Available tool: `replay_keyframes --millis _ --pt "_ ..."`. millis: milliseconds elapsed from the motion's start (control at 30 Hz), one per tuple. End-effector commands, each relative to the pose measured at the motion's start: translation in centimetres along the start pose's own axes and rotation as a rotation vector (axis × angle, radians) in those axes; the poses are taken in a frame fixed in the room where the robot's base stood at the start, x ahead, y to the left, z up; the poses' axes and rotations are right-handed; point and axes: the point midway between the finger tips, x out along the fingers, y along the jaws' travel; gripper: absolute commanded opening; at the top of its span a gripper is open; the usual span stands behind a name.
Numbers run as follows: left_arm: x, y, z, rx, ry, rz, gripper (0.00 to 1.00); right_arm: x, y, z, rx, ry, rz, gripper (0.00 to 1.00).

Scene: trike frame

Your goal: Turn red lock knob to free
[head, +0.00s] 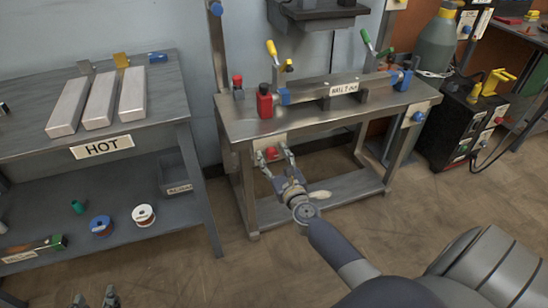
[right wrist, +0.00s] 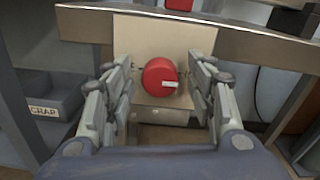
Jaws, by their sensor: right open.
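The red lock knob (right wrist: 158,76) is round, with a white pointer mark lying nearly level and reaching toward its right side. It sits on a pale plate (right wrist: 150,40) under the bench edge. In the head view the knob (head: 271,154) shows small below the bench top. My right gripper (right wrist: 160,90) is open, one finger on each side of the knob, with visible gaps; I see no contact. It also shows in the head view (head: 277,163). My left gripper (head: 96,299) shows only its fingertips at the bottom left edge, apart and empty, far from the knob.
The steel bench (head: 315,118) carries toggle clamps, a red bottle (head: 264,101) and a labelled fixture. A rack marked HOT (head: 100,147) stands left with metal bars. A grey bin (right wrist: 50,100) sits left of the knob. A black machine (head: 470,115) stands right. Open floor lies in front.

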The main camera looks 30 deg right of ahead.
Motion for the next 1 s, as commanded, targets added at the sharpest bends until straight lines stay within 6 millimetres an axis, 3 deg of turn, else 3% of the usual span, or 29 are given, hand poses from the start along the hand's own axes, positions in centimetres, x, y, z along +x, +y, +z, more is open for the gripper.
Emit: replay_keyframes --millis 67,267,667,1000 --pt "0.0 0.0 0.0 0.0 0.0 0.0 0.4 0.0 0.0 0.0 0.0 0.0 0.0 0.51" --pt "0.0 0.0 0.0 -0.001 -0.002 0.001 0.4 0.0 0.0 0.0 0.0 0.0 0.0 0.07" --pt "-0.2 -0.1 0.7 -0.001 -0.041 -0.002 0.4 0.0 0.0 0.1 -0.044 0.0 0.0 0.07" --pt "-2.1 -0.9 5.7 -0.003 -0.29 -0.019 0.4 -0.1 0.1 0.1 -0.271 0.002 0.0 0.07"
